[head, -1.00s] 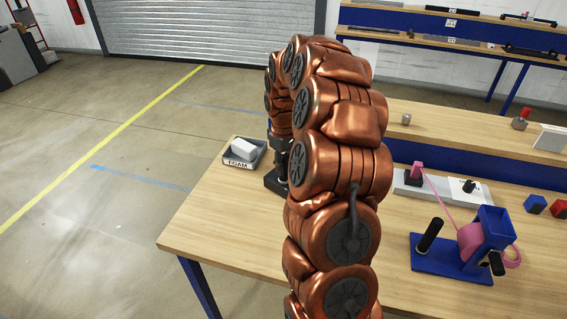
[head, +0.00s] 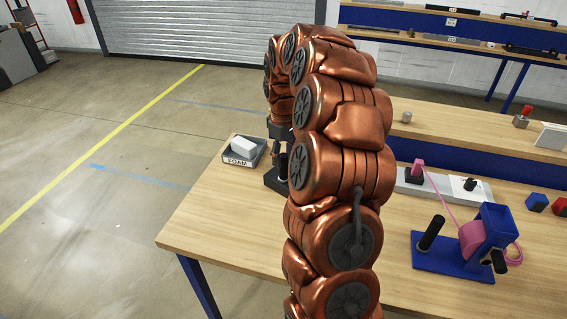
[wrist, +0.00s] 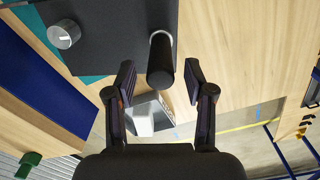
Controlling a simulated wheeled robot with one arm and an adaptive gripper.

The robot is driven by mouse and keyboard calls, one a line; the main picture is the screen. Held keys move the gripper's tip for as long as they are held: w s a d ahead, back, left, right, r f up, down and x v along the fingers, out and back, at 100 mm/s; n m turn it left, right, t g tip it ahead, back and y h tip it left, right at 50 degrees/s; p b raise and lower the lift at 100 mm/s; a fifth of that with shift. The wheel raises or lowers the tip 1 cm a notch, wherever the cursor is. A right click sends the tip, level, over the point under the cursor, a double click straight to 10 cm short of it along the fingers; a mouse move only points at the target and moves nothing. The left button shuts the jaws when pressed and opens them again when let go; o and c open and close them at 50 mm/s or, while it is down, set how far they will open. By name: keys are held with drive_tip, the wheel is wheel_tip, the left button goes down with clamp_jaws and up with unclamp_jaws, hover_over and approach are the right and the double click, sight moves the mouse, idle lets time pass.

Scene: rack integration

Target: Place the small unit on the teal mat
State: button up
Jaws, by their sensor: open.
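The small unit (wrist: 110,42) is a dark box with a silver knob (wrist: 64,33) and a black upright post (wrist: 160,65). In the head view it (head: 272,181) stands near the table's far left edge, partly hidden by my arm. The teal mat (wrist: 92,79) shows along two sides of the unit in the wrist view, beneath it. My gripper (wrist: 158,82) is open, with one finger on each side of the post's end and gaps between. In the head view my gripper (head: 279,133) is mostly hidden behind my arm, above the unit.
A grey FOAM tray (head: 239,161) with a white block stands beside the unit at the table edge. To the right are a blue stand (head: 440,256) with a pink band, a grey plate (head: 452,191) and blue and red blocks. A shelf rises at the back.

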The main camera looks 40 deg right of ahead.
wheel_tip(320, 180, up, 8)
drive_tip(key=shift+b, duration=1)
drive_tip(key=shift+r, duration=0.55)
drive_tip(key=shift+a, duration=0.15)
drive_tip(key=s+a, duration=0.5)
drive_tip(key=a, duration=0.4)
drive_tip(key=s+a, duration=0.6)
drive_tip(key=a, duration=0.3)
drive_tip(key=s+a+f, duration=0.2)
drive_tip(key=s+a, duration=0.1)
drive_tip(key=s, duration=0.3)
drive_tip(key=s+a+f+m+g, duration=0.1)
drive_tip(key=s+a+f, duration=0.2)
drive_tip(key=s, duration=0.4)
drive_tip(key=s+a+f+m, duration=0.1)
drive_tip(key=s+a+f, duration=0.1)
drive_tip(key=s, duration=0.5)
drive_tip(key=shift+s+a+f+g, duration=0.25)
drive_tip(key=shift+a+g, duration=0.15)
